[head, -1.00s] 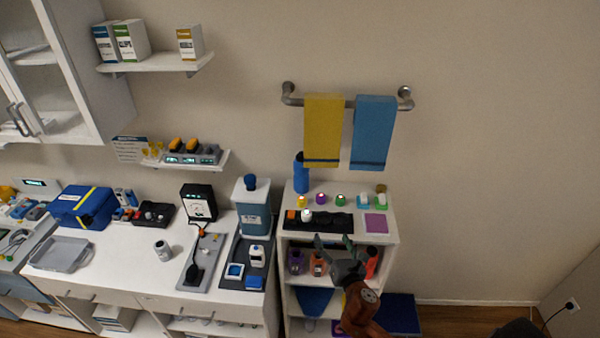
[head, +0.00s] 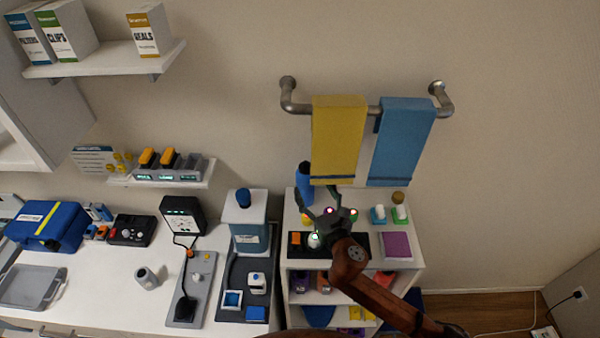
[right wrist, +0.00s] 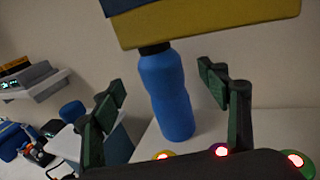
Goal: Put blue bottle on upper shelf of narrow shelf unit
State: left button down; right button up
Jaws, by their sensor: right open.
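The blue bottle (head: 304,184) with a dark cap stands upright on top of the narrow shelf unit (head: 400,276), at its back left by the wall. In the right wrist view the bottle (right wrist: 167,95) shows between the two fingers, ahead of them, with the yellow towel's edge across its cap. My right gripper (head: 325,203) is open and empty, just in front of and to the right of the bottle. It also shows in the right wrist view (right wrist: 172,100). The unit's shelves below the top are partly hidden by my right arm. My left gripper is not in view.
A yellow towel (head: 338,140) and a blue towel (head: 402,140) hang from a wall bar above the unit. Small coloured items, a black tray and a purple pad (head: 397,245) occupy the unit's top. A blue-capped container (head: 247,222) stands on the counter left of it.

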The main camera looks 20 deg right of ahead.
aim_at(306, 174)
jog(key=w, duration=0.4)
jog(key=w+p, duration=0.1)
jog(key=w, duration=0.1)
jog(key=shift+w+a, duration=0.2)
jog(key=shift+a, duration=0.15)
jog(key=shift+w+r, duration=0.1)
jog(key=shift+w, duration=0.35)
jog(key=c, duration=1.7)
grip_shut()
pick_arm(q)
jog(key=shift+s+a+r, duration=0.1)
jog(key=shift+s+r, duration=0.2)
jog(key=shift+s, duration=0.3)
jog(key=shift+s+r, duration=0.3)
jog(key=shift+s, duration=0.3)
